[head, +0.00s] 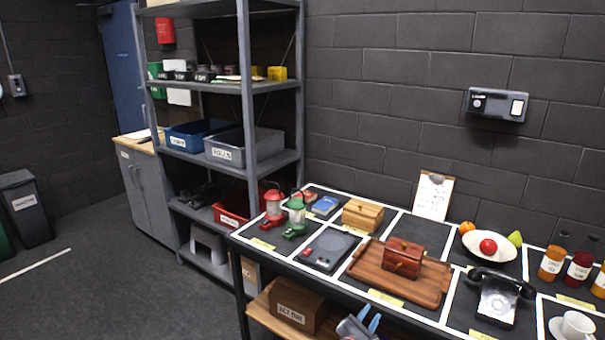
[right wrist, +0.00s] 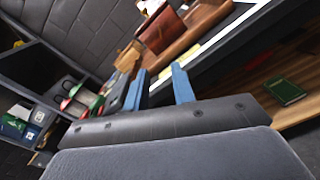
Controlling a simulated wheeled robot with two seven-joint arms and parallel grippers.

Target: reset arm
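My right gripper (head: 366,319) shows at the bottom edge of the head view, low in front of the table (head: 300,267). Its two blue fingers stand apart with nothing between them. In the right wrist view the gripper (right wrist: 162,88) is also open and empty, seen at a tilt below the table edge. My left gripper is in neither view.
A wooden tray (head: 368,285) with a reddish box (head: 403,257) lies above the gripper, beside a black telephone (head: 496,297). A lower shelf holds a brown box (head: 297,305); a green book (right wrist: 286,92) lies there too.

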